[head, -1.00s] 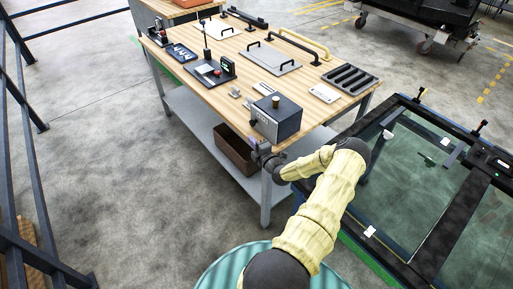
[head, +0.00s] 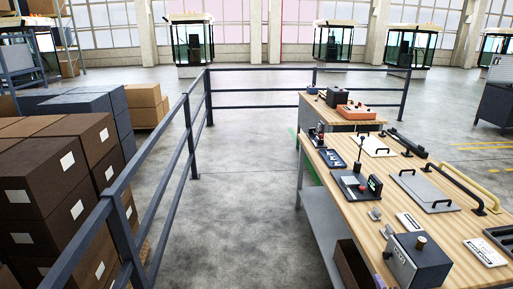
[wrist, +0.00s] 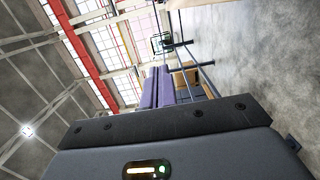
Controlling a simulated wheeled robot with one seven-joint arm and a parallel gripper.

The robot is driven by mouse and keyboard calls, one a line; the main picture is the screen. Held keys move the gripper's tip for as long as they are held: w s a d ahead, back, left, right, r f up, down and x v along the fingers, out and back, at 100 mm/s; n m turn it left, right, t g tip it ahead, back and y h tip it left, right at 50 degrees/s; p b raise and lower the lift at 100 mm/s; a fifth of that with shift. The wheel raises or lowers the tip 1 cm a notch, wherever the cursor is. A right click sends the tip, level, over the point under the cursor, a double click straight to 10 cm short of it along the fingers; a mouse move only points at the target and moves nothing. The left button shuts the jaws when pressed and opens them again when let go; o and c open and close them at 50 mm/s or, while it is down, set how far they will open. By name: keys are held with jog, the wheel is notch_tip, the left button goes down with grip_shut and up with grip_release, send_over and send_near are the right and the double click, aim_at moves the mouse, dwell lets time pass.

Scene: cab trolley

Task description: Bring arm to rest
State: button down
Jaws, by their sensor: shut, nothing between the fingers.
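My gripper (wrist: 185,122) fills the lower part of the wrist view as a dark grey body with bolts and a small lit indicator. It is shut and empty. The rest of my arm is out of the head view.
A brown bin (head: 353,266) sits under the bench's near-left edge. A dark railing (head: 150,190) runs along the left, with stacked brown cartons (head: 60,190) beyond it. Open concrete floor (head: 235,220) lies between railing and bench. Glazed cabs stand far back.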

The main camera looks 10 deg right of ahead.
jog(key=a+r+n+g+y, duration=0.35)
jog(key=a+n+y, duration=0.25)
jog(key=a+n, duration=0.5)
jog(key=a+r+n+g+y, duration=0.35)
jog(key=a+n+y, duration=0.45)
jog(key=a, duration=0.4)
jog(key=s+a+r+n+g+h, duration=0.3)
jog(key=s+a+n+g, duration=0.25)
jog(key=n, duration=0.45)
jog(key=s+a+r+n+g+h, duration=0.25)
jog(key=s+a+n+g, duration=0.3)
jog(key=n, duration=0.45)
jog(key=s+r+n+t+h, duration=0.3)
jog(key=s+r+n+h, duration=0.3)
jog(key=n, duration=1)
jog(key=shift+a+r, duration=0.4)
jog(key=shift+r, duration=1.35)
